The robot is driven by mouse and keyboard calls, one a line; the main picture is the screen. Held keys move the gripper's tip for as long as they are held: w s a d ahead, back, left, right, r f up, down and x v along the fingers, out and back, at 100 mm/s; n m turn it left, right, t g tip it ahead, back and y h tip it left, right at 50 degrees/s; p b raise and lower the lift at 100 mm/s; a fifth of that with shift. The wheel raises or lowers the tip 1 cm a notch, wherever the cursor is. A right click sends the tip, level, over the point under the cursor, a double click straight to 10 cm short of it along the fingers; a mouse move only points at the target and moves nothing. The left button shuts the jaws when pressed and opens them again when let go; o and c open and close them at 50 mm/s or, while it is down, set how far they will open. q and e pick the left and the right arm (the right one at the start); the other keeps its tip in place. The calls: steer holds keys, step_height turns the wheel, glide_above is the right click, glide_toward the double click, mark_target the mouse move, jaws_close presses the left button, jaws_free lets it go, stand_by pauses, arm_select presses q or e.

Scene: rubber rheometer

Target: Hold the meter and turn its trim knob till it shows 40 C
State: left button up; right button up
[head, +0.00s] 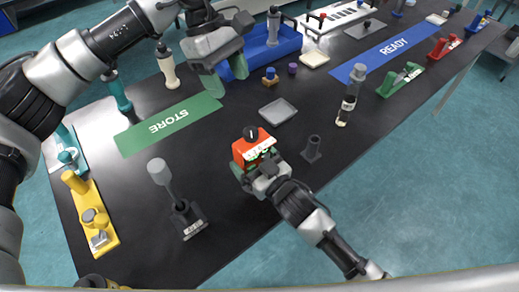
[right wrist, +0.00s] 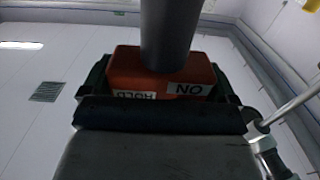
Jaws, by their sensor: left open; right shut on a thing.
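The orange meter (head: 240,147) is in the middle of the head view, above the black table, with a dark knob (head: 250,132) on top. Its small face shows pale green and white marks too small to read. My right gripper (head: 257,163) is shut on the meter from the near side. In the right wrist view the orange meter (right wrist: 130,75) sits between the fingers, with "HOLD" and "ON" labels; a dark cylinder (right wrist: 168,35) covers part of it. My left gripper (head: 227,81) is open and empty, up and left of the meter, apart from it.
A green STORE mat (head: 150,135) lies left and a blue READY mat (head: 385,50) right. A blue bin (head: 285,42) stands behind the left gripper. A grey tray (head: 278,111), a dark holder (head: 311,149) and a grey-topped tool (head: 160,175) stand around the meter.

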steer(key=o, duration=0.8)
steer(key=shift+c, duration=0.2)
steer(key=v, duration=1.2)
steer(key=shift+s, duration=0.1)
